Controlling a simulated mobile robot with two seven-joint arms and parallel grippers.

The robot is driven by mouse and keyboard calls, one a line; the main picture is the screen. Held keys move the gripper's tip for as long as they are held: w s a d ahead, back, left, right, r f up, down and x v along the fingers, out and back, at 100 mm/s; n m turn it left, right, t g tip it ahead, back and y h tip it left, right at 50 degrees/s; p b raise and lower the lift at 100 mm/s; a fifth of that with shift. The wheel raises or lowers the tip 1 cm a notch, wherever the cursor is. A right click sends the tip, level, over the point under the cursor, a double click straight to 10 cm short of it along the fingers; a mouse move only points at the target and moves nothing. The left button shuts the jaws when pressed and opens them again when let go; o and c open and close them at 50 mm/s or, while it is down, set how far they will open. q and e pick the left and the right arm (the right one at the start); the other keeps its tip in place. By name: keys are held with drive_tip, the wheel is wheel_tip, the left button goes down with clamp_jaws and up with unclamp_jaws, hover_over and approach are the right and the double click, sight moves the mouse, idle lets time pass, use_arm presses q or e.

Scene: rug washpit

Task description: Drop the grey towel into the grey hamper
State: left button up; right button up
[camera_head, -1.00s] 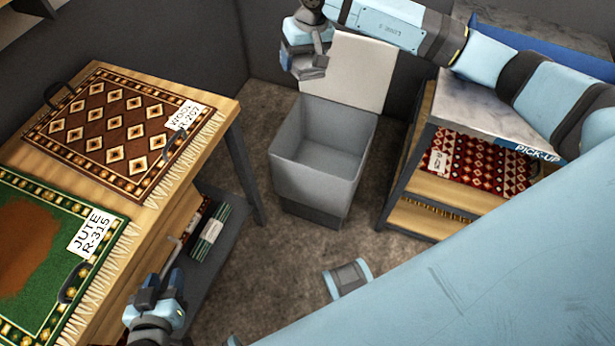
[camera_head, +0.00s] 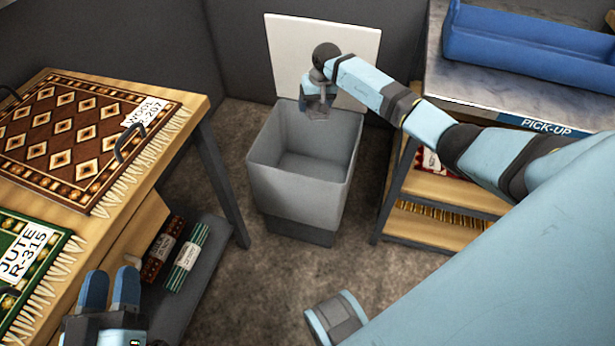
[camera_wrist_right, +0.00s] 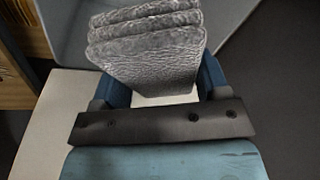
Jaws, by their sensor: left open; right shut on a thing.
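The grey hamper (camera_head: 300,190) stands open on the floor in the middle of the head view, and its inside looks empty. A white panel (camera_head: 310,50) stands upright behind it. My right gripper (camera_head: 316,108) is over the hamper's back rim. In the right wrist view it is shut on the folded grey towel (camera_wrist_right: 150,50), which sits between the fingers (camera_wrist_right: 160,88). A wall of the hamper (camera_wrist_right: 75,35) shows beyond the towel. In the head view the towel is small and mostly hidden by the gripper. My left gripper (camera_head: 110,295) is open and empty at the lower left.
A wooden table at the left holds a brown rug (camera_head: 75,130) and a green rug (camera_head: 25,265). Rolled rugs (camera_head: 185,258) lie on a low shelf below. At the right is a PICK-UP counter (camera_head: 500,108) with a blue tray (camera_head: 530,45). Floor around the hamper is clear.

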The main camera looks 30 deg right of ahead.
drive_tip(key=shift+f, duration=0.6)
use_arm(q)
drive_tip(key=shift+d+f+h+b, duration=0.4)
drive_tip(key=shift+f+b, duration=0.05)
drive_tip(key=shift+b, duration=0.95)
use_arm(e)
drive_tip(key=shift+f, duration=2.25)
drive_tip(key=o, duration=0.9)
